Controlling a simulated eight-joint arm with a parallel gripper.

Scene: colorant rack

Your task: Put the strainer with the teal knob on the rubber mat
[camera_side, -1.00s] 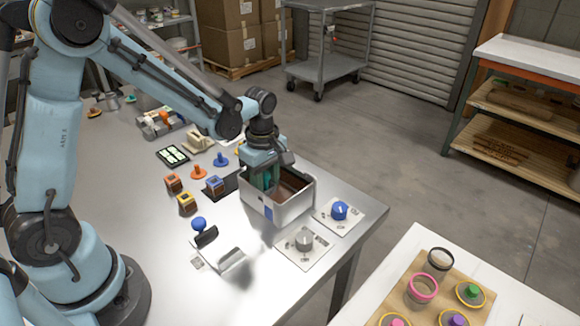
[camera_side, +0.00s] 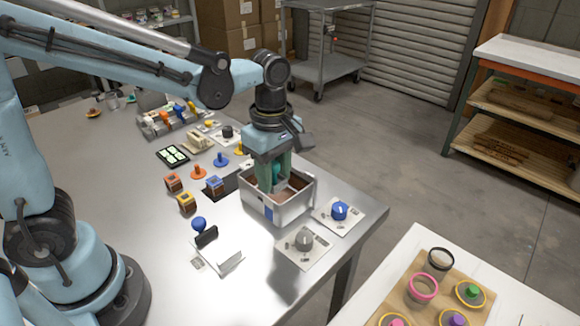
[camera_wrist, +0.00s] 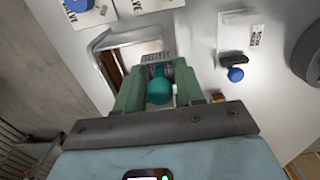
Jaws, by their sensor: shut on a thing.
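My gripper (camera_side: 272,184) is shut on the strainer with the teal knob (camera_wrist: 160,91). The round teal knob sits between the two green fingers in the wrist view, with a patch of grey mesh (camera_wrist: 156,59) beyond it. In the side view the fingers are at the mouth of an open metal box (camera_side: 290,209), and they hide most of the strainer. I cannot tell whether the strainer's lower end is clear of the box. A flat black mat (camera_side: 226,182), likely the rubber mat, lies left of the box, partly hidden by it.
A blue block (camera_side: 214,187) is at the mat's left edge. Orange and yellow blocks (camera_side: 187,202) stand further left. Two dial plates (camera_side: 304,242) lie right of and in front of the box. A blue-knobbed stamp-like tool (camera_side: 199,224) is at the front. The table's right edge is close.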

